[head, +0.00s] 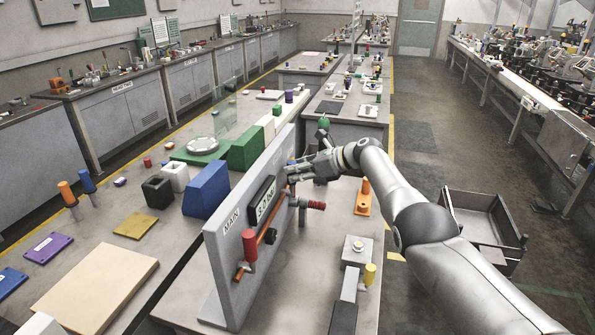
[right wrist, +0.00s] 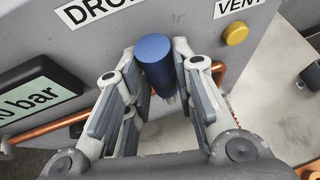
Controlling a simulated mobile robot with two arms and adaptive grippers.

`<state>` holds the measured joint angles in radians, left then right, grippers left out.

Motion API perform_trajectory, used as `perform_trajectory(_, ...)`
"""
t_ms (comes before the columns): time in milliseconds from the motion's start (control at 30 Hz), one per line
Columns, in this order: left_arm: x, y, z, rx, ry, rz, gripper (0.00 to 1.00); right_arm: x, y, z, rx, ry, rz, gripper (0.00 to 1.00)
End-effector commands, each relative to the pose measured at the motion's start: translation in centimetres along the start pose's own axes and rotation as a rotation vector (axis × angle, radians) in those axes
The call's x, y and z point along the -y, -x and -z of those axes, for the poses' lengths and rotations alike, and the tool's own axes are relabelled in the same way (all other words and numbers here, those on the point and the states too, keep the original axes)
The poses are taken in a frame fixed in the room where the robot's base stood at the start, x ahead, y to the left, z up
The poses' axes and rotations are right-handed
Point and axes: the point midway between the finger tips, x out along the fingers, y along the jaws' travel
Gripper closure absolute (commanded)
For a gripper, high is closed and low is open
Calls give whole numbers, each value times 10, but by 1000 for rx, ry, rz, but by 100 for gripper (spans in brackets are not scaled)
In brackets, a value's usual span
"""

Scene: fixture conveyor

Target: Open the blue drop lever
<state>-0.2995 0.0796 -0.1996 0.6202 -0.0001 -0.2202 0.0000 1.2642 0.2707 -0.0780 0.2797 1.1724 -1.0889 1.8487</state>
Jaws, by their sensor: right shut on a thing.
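The blue drop lever (right wrist: 155,58) shows in the right wrist view as a blue cylindrical knob in front of the grey panel (right wrist: 180,32), under a label partly cut off that begins "DRO". My right gripper (right wrist: 158,92) has its fingers on both sides of the knob and is shut on it; the lower part of the lever is partly hidden between the fingers. My left gripper is not in view.
On the panel are a bar display (head: 263,201), copper pipe and a red handle (head: 249,247); another red handle (head: 316,204) sticks out to the right. A yellow button (right wrist: 235,33) is beside the knob. An orange stand (head: 363,205) and yellow knob (head: 370,274) stand right.

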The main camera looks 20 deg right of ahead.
Motion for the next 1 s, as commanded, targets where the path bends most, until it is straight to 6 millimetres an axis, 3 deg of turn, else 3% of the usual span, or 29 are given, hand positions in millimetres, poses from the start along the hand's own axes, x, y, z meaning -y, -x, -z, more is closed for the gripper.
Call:
perform_trajectory(67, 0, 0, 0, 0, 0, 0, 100, 0, 0, 1, -3, -3, 0, 100)
perform_trajectory(100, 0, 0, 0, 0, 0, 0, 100, 0, 0, 1, -3, -3, 0, 73)
perform_trajectory(267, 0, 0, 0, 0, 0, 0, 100, 0, 0, 1, -2, -2, 1, 54)
perform_trajectory(667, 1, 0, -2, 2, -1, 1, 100, 1, 2, 0, 0, -1, 1, 54)
perform_trajectory(1000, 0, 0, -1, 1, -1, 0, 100, 2, 20, 1, 2, 0, 1, 54)
